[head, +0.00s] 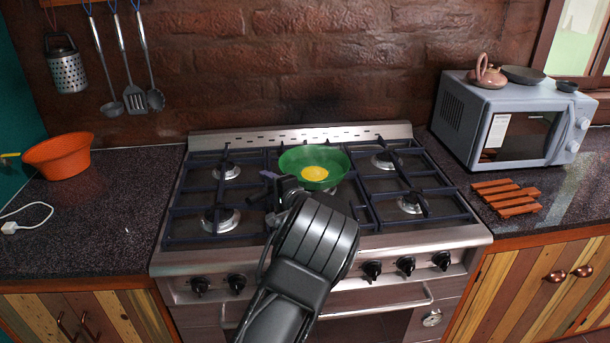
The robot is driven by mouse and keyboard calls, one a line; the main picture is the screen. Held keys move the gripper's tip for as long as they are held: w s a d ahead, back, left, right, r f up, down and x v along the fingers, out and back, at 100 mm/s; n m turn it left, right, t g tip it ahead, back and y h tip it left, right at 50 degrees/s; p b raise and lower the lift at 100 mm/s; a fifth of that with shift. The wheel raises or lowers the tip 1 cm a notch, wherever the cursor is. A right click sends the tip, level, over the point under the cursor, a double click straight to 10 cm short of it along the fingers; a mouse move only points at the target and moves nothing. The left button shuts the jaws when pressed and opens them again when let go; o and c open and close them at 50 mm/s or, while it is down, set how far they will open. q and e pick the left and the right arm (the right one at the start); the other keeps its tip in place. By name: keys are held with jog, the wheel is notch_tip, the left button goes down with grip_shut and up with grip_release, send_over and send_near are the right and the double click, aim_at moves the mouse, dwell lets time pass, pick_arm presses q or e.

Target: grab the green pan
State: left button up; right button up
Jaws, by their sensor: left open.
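The green pan (330,159) sits on the middle of the gas stove, with a yellow, egg-like round thing (314,174) in it. A purple-grey piece that looks like its handle (270,175) shows at the pan's left, partly behind my gripper. My left gripper (277,192) is at the pan's near left side, close to the handle. It is open, and its fingers are small and partly hidden by my own wrist. I cannot tell whether they touch the handle. My right gripper is not in view.
The stove (205,259) has dark raised grates around the pan. An orange bowl (59,155) sits at left. Utensils (134,98) hang on the brick wall.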

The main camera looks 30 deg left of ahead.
pick_arm(q)
jog(key=shift+c, duration=0.5)
grip_shut()
dwell(0.8)
jog(key=shift+r, duration=0.1)
